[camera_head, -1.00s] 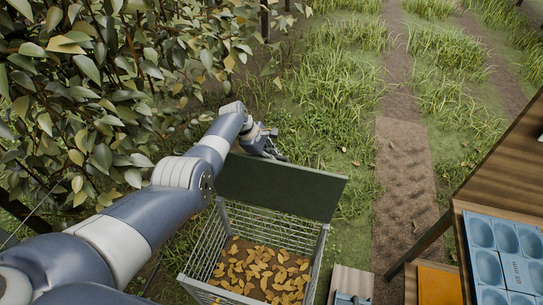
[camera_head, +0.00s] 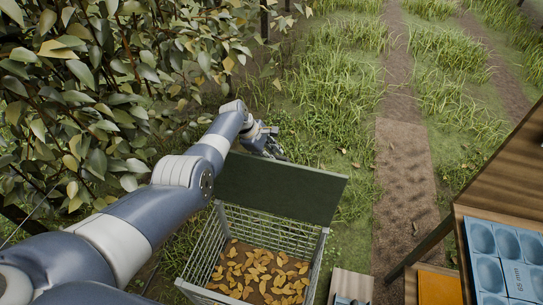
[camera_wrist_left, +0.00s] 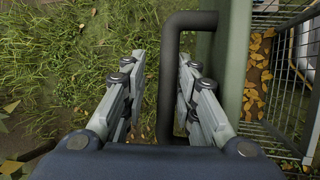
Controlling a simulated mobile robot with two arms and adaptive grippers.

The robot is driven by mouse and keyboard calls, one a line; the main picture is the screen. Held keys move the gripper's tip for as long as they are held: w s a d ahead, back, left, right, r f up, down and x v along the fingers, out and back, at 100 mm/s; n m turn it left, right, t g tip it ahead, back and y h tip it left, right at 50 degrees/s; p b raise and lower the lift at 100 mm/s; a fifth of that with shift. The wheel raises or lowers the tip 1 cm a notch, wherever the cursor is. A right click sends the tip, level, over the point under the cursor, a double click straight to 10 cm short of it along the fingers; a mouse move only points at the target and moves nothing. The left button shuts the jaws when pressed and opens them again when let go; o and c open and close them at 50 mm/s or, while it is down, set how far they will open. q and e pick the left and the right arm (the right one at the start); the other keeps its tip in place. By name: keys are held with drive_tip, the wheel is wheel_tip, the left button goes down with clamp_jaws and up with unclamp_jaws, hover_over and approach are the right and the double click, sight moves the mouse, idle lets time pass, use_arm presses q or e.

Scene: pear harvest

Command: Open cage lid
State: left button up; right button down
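The wire cage (camera_head: 205,250) stands at the lower middle in the head view, its top uncovered and leaves on its floor. Its dark green lid (camera_head: 280,185) is swung up at the far side and leans back. My left gripper (camera_head: 270,145) is behind the lid's upper left edge. In the left wrist view, my left gripper (camera_wrist_left: 160,58) has its fingers apart. The lid's dark bar handle (camera_wrist_left: 168,75) runs between them, nearer the right finger. The lid also shows edge-on there (camera_wrist_left: 232,70).
A leafy tree (camera_head: 85,90) fills the left side near my arm. A wooden table (camera_head: 505,180) with a blue moulded tray (camera_head: 515,262) and an orange-brown panel (camera_head: 440,287) stands at the right. Grass and a dirt path (camera_head: 405,190) lie open beyond the cage.

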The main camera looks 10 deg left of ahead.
use_arm(q)
drive_tip(key=shift+s, duration=0.15)
drive_tip(key=shift+s+a+r, duration=0.1)
drive_tip(key=shift+a+r, duration=0.2)
drive_tip(key=shift+r, duration=0.25)
drive_tip(key=v, duration=1)
drive_tip(key=shift+s+a+r, duration=0.15)
drive_tip(key=shift+s+r, duration=0.1)
